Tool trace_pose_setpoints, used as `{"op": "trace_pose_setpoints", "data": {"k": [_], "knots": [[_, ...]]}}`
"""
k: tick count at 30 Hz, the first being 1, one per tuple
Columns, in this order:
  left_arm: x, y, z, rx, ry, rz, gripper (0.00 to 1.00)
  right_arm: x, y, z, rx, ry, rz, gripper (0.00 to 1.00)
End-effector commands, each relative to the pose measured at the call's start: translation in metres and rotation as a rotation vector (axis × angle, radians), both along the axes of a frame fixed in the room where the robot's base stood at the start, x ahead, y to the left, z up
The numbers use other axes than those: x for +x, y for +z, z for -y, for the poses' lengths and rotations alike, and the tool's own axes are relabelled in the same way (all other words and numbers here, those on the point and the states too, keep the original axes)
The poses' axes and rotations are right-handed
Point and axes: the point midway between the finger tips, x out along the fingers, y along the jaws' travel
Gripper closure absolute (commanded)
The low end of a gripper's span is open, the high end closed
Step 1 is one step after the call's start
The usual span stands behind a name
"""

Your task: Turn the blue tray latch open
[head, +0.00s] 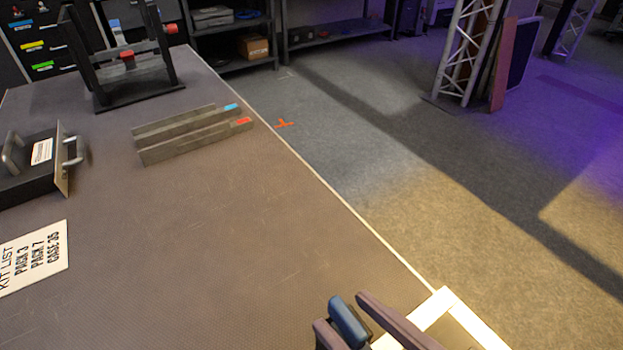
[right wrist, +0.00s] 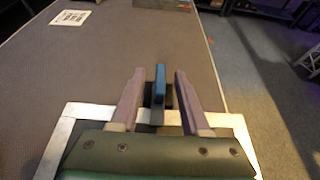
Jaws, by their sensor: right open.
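The blue tray latch (head: 349,320) is at the bottom of the head view, and it also shows near the middle of the right wrist view (right wrist: 159,82). My right gripper (right wrist: 155,90) is open, with one purple-grey finger on each side of the latch. In the right wrist view a gap shows between the latch and each finger. The right gripper is cut off at the bottom of the head view (head: 348,312). The tray's pale rim (head: 432,308) shows beside it at the table edge; much of the tray is hidden. My left gripper is not in view.
Two grey bars (head: 195,141) with blue and red ends lie on the table (head: 220,240). A black stand (head: 130,75) with red knobs is behind them. A handled box (head: 28,172) and a kit list card (head: 35,258) are at left. The table middle is clear.

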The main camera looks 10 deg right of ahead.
Motion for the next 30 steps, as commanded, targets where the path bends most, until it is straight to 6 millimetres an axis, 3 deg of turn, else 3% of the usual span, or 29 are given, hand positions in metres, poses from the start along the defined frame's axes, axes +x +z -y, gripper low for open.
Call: {"op": "trace_pose_setpoints", "data": {"k": [5,14,27,30], "knots": [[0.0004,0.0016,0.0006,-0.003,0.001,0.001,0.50,0.0123,-0.0053,-0.0044,0.000,0.000,0.001,0.54],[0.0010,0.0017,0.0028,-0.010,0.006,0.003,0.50,0.0140,-0.0068,-0.0053,-0.001,0.001,0.000,0.54],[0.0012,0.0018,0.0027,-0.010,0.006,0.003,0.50,0.0138,-0.0066,-0.0051,-0.001,0.001,0.000,1.00],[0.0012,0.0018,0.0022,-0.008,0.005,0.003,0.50,0.0137,-0.0065,-0.0051,-0.001,0.001,0.000,1.00]]}}
